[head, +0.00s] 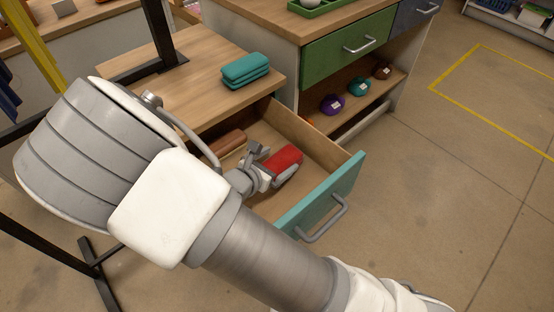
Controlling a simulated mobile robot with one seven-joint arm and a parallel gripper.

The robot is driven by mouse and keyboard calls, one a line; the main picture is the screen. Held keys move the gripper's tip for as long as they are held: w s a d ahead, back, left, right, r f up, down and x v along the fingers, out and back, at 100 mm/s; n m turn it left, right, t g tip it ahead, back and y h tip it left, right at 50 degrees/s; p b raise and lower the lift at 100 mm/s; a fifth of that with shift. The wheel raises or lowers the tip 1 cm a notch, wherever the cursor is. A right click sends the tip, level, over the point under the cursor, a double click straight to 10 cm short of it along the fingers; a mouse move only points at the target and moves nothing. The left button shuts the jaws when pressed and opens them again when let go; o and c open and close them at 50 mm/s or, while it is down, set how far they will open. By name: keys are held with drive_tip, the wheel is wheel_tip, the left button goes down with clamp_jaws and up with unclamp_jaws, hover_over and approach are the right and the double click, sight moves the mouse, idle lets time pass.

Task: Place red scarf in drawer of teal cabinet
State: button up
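The teal cabinet's drawer (331,191) is pulled open, with its teal front and grey handle facing the lower right. The red scarf (286,157) is a folded bundle inside the drawer's outline, toward the far side. My gripper (272,168) reaches down into the drawer at the scarf. One finger lies along the scarf's near side and the other is at its left end. I cannot tell whether the fingers press on the scarf or whether it rests on the drawer floor. My arm hides the drawer's near left part.
A brown folded bundle (226,143) lies at the drawer's back. Folded teal cloths (246,70) sit on the wooden top (205,98). A cabinet with a closed green drawer (350,48) and several rolled items on its shelf stands behind. The floor at right is clear.

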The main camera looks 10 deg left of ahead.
drive_tip(key=shift+r, duration=0.1)
drive_tip(key=shift+r, duration=0.2)
drive_tip(key=p+v, duration=0.5)
drive_tip(key=v, duration=0.7)
drive_tip(key=d+r+m+g, duration=0.2)
drive_tip(key=d+r+m, duration=0.2)
drive_tip(key=d+m, duration=0.1)
drive_tip(key=d+r+m+g, duration=0.3)
drive_tip(key=d+r+m, duration=0.1)
drive_tip(key=d+m, duration=0.1)
drive_tip(key=d+r+m+g, duration=0.3)
drive_tip(key=d+r+m, duration=0.1)
drive_tip(key=d+m, duration=0.2)
drive_tip(key=shift+w+d, duration=0.2)
drive_tip(key=shift+d, duration=0.15)
drive_tip(key=s+d+r+m+t+y, duration=0.2)
drive_tip(key=s+d+r+m+y, duration=0.3)
drive_tip(key=r+m, duration=0.8)
drive_tip(key=s+d, duration=0.3)
drive_tip(key=shift+d+m, duration=0.2)
drive_tip(key=shift+m, duration=0.2)
